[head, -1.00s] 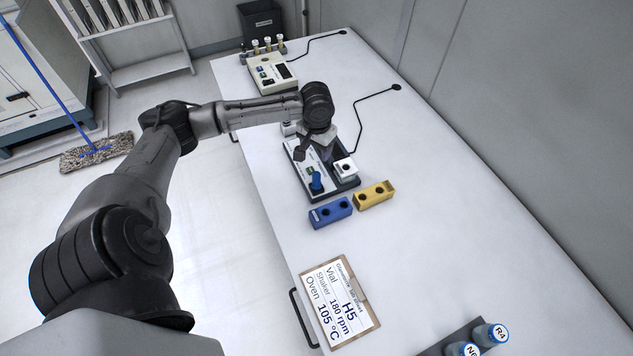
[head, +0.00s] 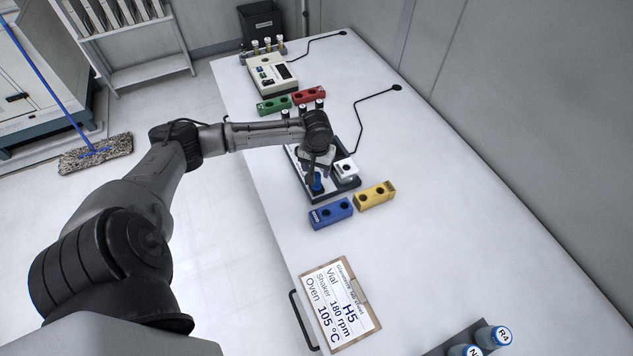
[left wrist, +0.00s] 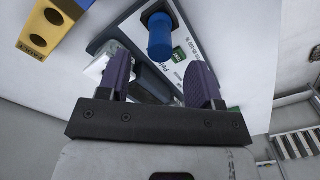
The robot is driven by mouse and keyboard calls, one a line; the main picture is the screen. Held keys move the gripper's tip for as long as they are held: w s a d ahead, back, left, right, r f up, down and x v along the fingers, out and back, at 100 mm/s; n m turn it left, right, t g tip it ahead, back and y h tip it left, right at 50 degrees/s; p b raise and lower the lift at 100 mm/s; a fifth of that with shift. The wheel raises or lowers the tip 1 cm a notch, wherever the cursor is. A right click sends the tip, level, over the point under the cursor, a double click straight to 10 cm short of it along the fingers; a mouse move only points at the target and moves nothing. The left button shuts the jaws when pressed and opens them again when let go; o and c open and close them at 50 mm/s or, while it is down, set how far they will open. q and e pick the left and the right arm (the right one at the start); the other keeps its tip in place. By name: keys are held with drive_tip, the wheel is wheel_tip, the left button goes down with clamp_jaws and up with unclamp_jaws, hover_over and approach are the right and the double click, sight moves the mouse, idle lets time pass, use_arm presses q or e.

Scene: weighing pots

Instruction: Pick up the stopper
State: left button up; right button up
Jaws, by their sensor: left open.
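A blue, upright, stopper-like cylinder (head: 316,184) stands at the near end of a white-topped device with a dark base (head: 347,186). In the left wrist view the same blue cylinder (left wrist: 161,36) shows near the top, just beyond the fingertips and roughly centred between them. My left gripper (head: 317,168) is over the device, close to the cylinder and partly hiding the device's middle. In the left wrist view its two purple fingers (left wrist: 160,68) are spread apart with nothing held between them. My right gripper is not in view.
A blue block (head: 331,220) and a yellow block (head: 388,187) with holes sit just in front of the device. A white cube-like part (head: 346,169) is beside the gripper. Green (head: 265,108) and red (head: 315,92) blocks lie behind. The table's front middle right is clear.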

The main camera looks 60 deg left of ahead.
sight(317, 175)
use_arm(q)
drive_tip(key=shift+a+f+b, duration=0.1)
drive_tip(key=shift+f+b, duration=0.3)
drive_tip(key=shift+f, duration=2.2)
drive_tip(key=c, duration=1)
drive_tip(key=shift+r, duration=0.1)
